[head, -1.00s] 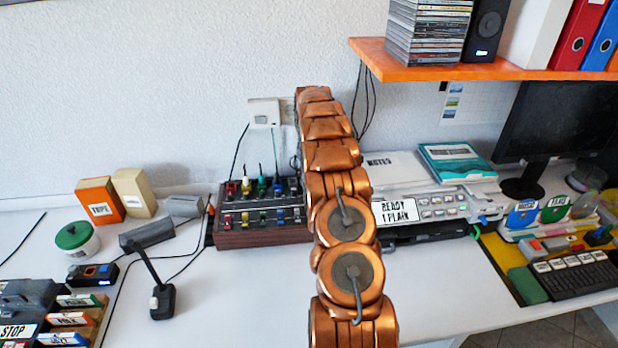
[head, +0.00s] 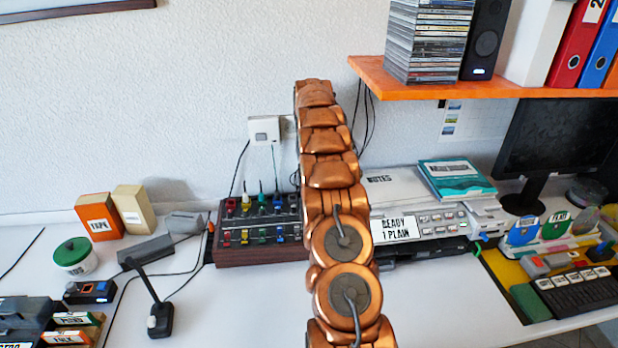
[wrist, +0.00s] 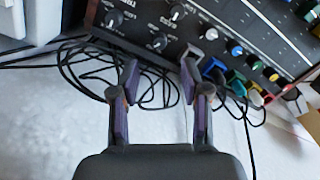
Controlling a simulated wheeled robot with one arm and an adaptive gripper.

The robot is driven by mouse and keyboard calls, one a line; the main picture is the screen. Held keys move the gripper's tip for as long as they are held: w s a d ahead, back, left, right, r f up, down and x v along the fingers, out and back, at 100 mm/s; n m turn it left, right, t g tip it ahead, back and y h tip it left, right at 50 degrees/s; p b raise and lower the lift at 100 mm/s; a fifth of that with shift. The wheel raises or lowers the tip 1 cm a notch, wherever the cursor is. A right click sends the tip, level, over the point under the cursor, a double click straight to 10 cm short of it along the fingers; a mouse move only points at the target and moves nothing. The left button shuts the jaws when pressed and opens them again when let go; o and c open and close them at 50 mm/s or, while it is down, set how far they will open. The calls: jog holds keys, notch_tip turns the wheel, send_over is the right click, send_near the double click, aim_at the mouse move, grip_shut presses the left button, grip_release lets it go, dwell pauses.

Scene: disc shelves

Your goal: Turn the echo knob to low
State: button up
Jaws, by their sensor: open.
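In the wrist view my gripper (wrist: 161,95) is open and empty, its fingers spread wide over the table. Beyond the fingertips is a dark panel with several black knobs, among them an upper left knob (wrist: 113,18), an upper right knob (wrist: 176,12) and a lower knob (wrist: 158,42). The small white labels are too blurred to tell which is echo. The fingers appear apart from the knobs. In the head view the mixer box (head: 262,256) with coloured knobs stands left of my arm, which hides its right end and my gripper.
Black cables (wrist: 85,75) loop on the table beside the panel. Coloured knobs (wrist: 236,48) and plugs sit to its right. In the head view an orange shelf (head: 440,88) hangs at the upper right, and a desk microphone (head: 160,320) stands at front left. The table's front middle is clear.

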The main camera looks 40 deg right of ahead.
jog(key=shift+c, duration=1.3)
jog(key=m, duration=0.6)
jog(key=shift+b, duration=0.3)
jog(key=m, duration=0.4)
jog(key=shift+f, duration=0.1)
jog(key=shift+a+f+p, duration=0.1)
jog(key=shift+f+p, duration=0.8)
jog(key=shift+f, duration=2.95)
grip_shut()
